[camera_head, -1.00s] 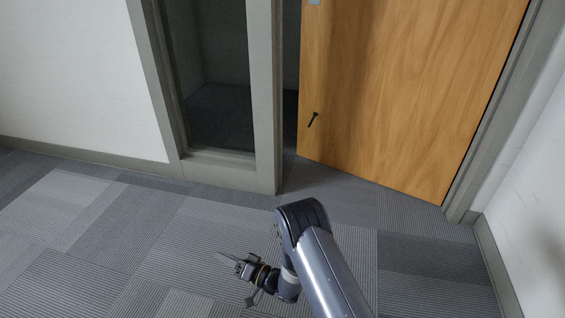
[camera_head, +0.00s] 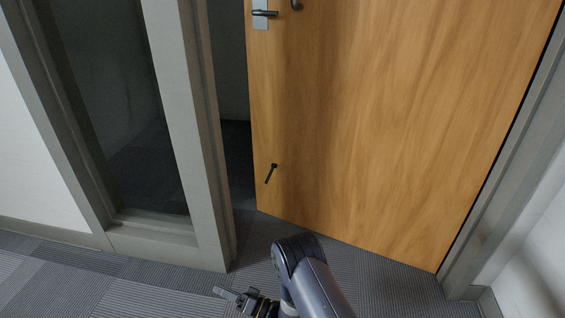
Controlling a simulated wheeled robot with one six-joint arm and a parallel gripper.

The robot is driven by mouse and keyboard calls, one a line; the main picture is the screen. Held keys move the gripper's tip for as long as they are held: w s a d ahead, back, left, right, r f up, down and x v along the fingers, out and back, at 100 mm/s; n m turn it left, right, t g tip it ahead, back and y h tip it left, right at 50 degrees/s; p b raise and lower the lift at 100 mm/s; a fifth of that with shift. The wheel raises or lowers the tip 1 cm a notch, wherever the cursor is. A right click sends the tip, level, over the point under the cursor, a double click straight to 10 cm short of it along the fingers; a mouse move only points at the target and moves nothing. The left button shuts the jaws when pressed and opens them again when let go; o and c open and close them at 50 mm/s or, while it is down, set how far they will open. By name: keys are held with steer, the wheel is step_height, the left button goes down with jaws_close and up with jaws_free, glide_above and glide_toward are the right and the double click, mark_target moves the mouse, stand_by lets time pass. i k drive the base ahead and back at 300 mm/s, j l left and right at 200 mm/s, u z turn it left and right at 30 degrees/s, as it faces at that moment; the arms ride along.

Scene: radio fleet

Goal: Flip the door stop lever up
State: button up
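The door stop lever (camera_head: 270,174) is a small black bar near the bottom left of the wooden door (camera_head: 370,110). It hangs from its upper end, angled down and slightly left. The door stands ajar, with a dark gap at its left edge. My gripper (camera_head: 228,294) is at the bottom of the view, in front of and below the lever, well apart from it. It points left, its lower part cut off by the frame edge. Its fingers are small and seen from the side, so their opening is unclear.
A grey frame with a glass panel (camera_head: 110,110) stands left of the door gap. A door handle (camera_head: 265,13) is at the top. The right door frame (camera_head: 500,190) and white wall bound the right side. Carpeted floor (camera_head: 385,278) in front of the door is clear.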

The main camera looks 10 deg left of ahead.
mark_target(274, 165)
steer(key=i+z, duration=0.2)
steer(key=i, duration=1.3)
steer(key=i+j, duration=0.1)
steer(key=j, duration=0.35)
